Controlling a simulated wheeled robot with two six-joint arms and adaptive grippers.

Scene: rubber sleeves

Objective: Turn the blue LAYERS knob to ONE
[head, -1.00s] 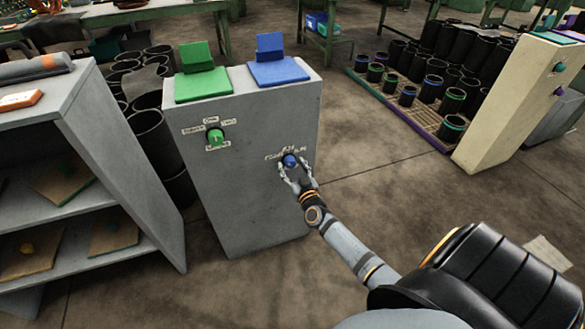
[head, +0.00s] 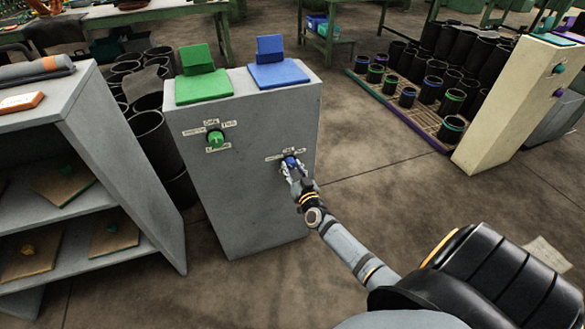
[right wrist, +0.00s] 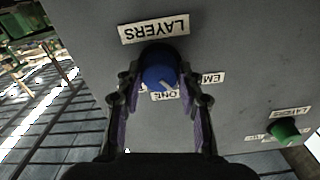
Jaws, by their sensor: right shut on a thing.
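The blue LAYERS knob (head: 291,161) is on the front of the grey cabinet (head: 250,215), near its right edge. My right gripper (head: 293,168) is shut on it, with one finger on each side. In the right wrist view the blue knob (right wrist: 159,66) sits between the fingertips of the right gripper (right wrist: 160,77), which partly hide its sides. The LAYERS label (right wrist: 154,28) appears upside down above it. The ONE label (right wrist: 164,97) is just below the knob, and the knob's white mark points down towards it, slightly right. My left gripper is not in view.
A green knob (head: 215,139) with labels is on the same cabinet, to the left. Green (head: 203,87) and blue (head: 279,74) plates with blocks top the cabinet. A grey shelf (head: 120,170) stands left and a cream cabinet (head: 515,105) right. The floor between is clear.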

